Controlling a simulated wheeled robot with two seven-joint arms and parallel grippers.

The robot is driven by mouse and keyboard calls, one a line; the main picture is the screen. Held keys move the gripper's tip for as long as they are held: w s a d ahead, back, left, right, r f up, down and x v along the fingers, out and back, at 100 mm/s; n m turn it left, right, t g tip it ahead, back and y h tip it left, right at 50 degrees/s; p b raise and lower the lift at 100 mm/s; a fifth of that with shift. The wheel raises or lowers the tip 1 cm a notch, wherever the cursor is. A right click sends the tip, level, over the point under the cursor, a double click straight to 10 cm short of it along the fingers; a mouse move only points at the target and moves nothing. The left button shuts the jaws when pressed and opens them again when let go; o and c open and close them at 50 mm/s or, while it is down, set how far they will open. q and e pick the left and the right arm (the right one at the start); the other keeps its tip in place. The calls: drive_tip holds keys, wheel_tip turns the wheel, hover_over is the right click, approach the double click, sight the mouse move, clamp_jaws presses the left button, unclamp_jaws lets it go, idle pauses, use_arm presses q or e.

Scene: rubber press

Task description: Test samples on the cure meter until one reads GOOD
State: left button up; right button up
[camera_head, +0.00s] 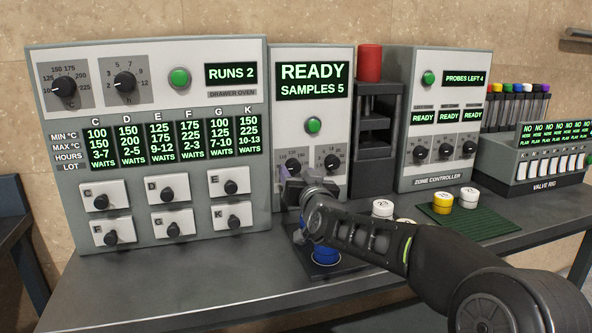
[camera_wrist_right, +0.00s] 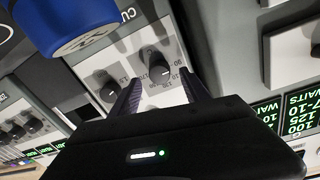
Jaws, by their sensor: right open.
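The cure meter (camera_head: 311,120) stands in the middle of the bench. Its display (camera_head: 314,82) reads READY, SAMPLES 5, and its green button (camera_head: 313,125) is below. My right gripper (camera_head: 291,178) is at its lower left, by the left knob (camera_head: 293,166). In the right wrist view the open fingers (camera_wrist_right: 160,80) point at that knob (camera_wrist_right: 155,62), which shows between them; contact cannot be told. A blue-sided sample (camera_head: 325,254) lies on a dark plate under my arm. A blue cylinder (camera_wrist_right: 65,25) is close in the wrist view. My left gripper is not in view.
The drawer oven (camera_head: 150,135) stands left, the zone controller (camera_head: 440,110) and valve rig (camera_head: 540,160) right. A dark stand with a red cylinder (camera_head: 369,62) is beside the meter. White and yellow samples (camera_head: 443,203) are at a green mat (camera_head: 480,228). The bench's front left is clear.

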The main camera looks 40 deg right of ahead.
sight(294, 167)
drive_tip(key=shift+x, duration=1.3)
clamp_jaws()
